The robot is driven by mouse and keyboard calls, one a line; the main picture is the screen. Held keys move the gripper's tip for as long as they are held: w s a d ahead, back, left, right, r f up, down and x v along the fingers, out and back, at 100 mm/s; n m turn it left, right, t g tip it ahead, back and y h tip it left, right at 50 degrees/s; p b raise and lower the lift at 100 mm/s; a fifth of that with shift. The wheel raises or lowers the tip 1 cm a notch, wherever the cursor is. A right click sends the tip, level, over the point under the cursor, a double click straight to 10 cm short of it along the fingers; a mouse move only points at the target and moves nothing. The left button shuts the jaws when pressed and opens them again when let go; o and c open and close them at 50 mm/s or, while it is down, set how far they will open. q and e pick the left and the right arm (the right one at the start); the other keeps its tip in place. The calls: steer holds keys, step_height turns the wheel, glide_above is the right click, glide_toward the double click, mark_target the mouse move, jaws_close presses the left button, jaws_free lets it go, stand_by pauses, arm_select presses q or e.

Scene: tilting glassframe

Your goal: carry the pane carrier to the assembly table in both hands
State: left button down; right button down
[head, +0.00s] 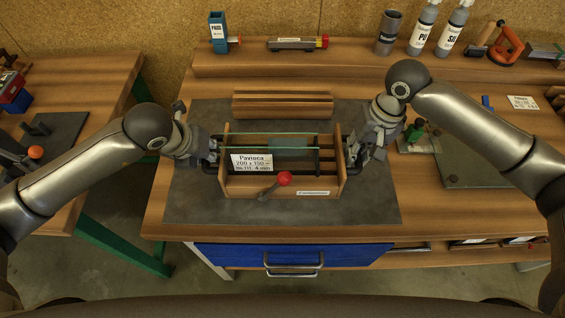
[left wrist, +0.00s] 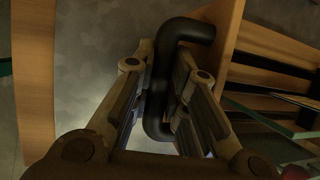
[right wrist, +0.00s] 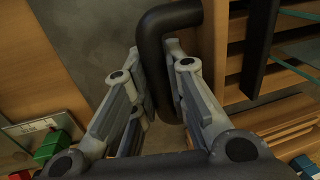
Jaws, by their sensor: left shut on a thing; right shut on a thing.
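The pane carrier (head: 240,185) is a wooden box with slots, glass panes, a white label reading "Pavioca" and a red-knobbed lever. It is over the dark grey mat on the workbench, upright; I cannot tell if it touches the mat. My left gripper (head: 208,150) is shut on the carrier's left black handle, which shows between its fingers in the left wrist view (left wrist: 160,95). My right gripper (head: 357,152) is shut on the right black handle, seen in the right wrist view (right wrist: 152,65). The task's assembly table is not clearly identifiable.
The dark mat (head: 190,200) lies under the carrier, with a grooved wooden block (head: 282,104) behind it. A fixture with green knobs (head: 416,136) and a grey plate (head: 480,160) lie to the right. Another wooden table (head: 85,85) stands left, across a gap. Bottles (head: 424,28) stand on the back shelf.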

arm_select(q)
steer(key=shift+w+r, duration=0.15)
steer(key=shift+r, duration=0.05)
arm_select(e)
steer(key=shift+w+r, duration=0.1)
steer(key=shift+r, duration=0.15)
